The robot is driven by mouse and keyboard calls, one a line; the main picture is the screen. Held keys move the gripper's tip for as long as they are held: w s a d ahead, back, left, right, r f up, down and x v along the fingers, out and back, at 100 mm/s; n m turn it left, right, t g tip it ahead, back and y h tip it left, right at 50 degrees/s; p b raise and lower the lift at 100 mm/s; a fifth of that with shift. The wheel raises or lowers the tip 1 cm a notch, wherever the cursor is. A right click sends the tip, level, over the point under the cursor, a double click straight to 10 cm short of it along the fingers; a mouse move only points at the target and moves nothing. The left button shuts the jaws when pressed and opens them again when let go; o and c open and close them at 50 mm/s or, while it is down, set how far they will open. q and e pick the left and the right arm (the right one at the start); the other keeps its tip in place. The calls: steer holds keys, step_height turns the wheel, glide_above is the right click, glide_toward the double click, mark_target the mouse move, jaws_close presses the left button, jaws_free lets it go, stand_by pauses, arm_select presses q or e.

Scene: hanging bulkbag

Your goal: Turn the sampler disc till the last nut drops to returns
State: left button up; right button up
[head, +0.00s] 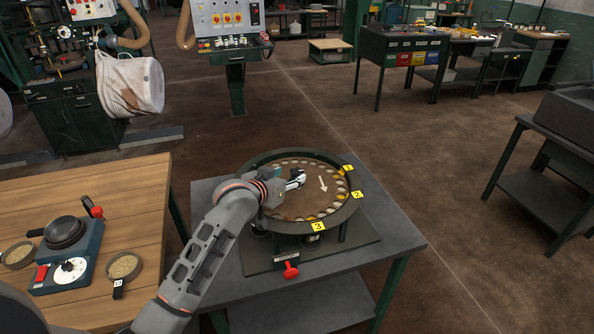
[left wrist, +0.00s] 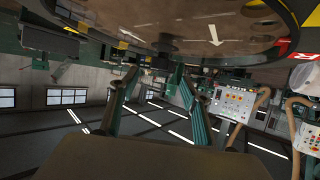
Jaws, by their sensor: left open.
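The sampler disc (head: 325,200) is a flat brown disc with a ring of round pockets, set inside a dark raised rim. A white arrow (head: 323,184) is painted on it. Some pockets at the right and front hold yellowish pieces, too small to tell whether they are nuts. Yellow tags marked 2 (head: 357,195) and 3 (head: 318,226) sit on the rim, with another further back. My left gripper (head: 297,181) is over the disc, open; contact cannot be told. My right gripper is not seen.
The disc stands on a grey table (head: 400,240); a red handle (head: 291,270) is at its front. A wooden table (head: 130,200) at left carries a teal scale (head: 75,255) and small pans (head: 124,267). A white bag (head: 130,85) hangs behind.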

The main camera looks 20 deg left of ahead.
mark_target(296, 172)
arm_select(q)
steer(key=shift+x, duration=2.9)
steer(key=shift+c, duration=0.5)
steer(key=shift+a, duration=0.1)
jaws_close()
